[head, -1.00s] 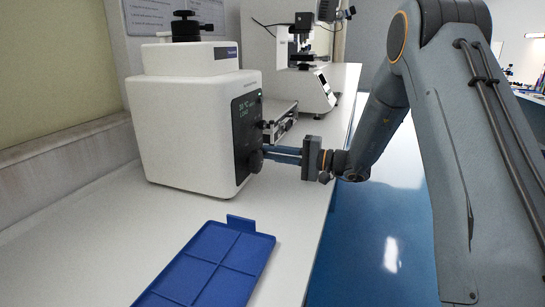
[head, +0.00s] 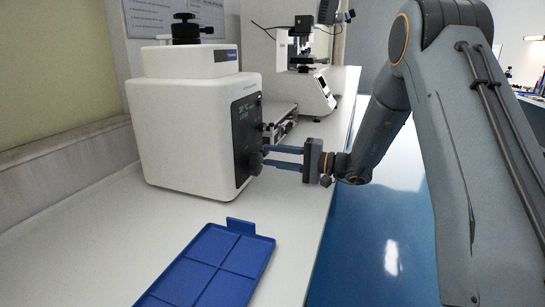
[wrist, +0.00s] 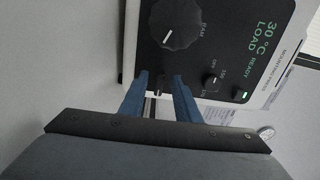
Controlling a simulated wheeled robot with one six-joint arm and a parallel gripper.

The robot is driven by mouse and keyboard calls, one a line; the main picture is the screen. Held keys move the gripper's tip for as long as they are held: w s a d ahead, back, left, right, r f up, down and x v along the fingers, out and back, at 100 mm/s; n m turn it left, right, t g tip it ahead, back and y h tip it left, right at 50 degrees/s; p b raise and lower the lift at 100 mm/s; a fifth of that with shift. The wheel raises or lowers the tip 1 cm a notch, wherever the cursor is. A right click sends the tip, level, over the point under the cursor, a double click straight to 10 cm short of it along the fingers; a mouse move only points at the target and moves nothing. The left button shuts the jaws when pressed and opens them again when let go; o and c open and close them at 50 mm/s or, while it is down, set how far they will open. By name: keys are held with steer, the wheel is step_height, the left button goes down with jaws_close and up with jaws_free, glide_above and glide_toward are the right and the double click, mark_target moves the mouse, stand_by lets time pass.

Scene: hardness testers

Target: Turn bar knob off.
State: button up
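The white mounting press (head: 190,125) stands on the bench with a dark control panel (head: 246,140) on its right side. In the wrist view a small knob (wrist: 211,84) has OFF and number marks around it; I cannot read a "bar" label. A large round knob (wrist: 175,22), marked RAM, is left of it; this large knob also shows in the head view (head: 256,163). My gripper (head: 268,155) is open at the panel; its blue fingers (wrist: 162,78) are apart. A small dark part shows between the fingertips, too unclear to name. I cannot tell whether they touch it.
A blue tray (head: 212,264) lies on the bench in front of the press. A white tester with a microscope-like head (head: 302,90) stands behind. The panel display (wrist: 255,50) reads 30 °C, READY, LOAD. The bench edge and blue floor are at the right.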

steer(key=v, duration=0.7)
steer(key=shift+d, duration=0.2)
steer(key=shift+s, duration=0.1)
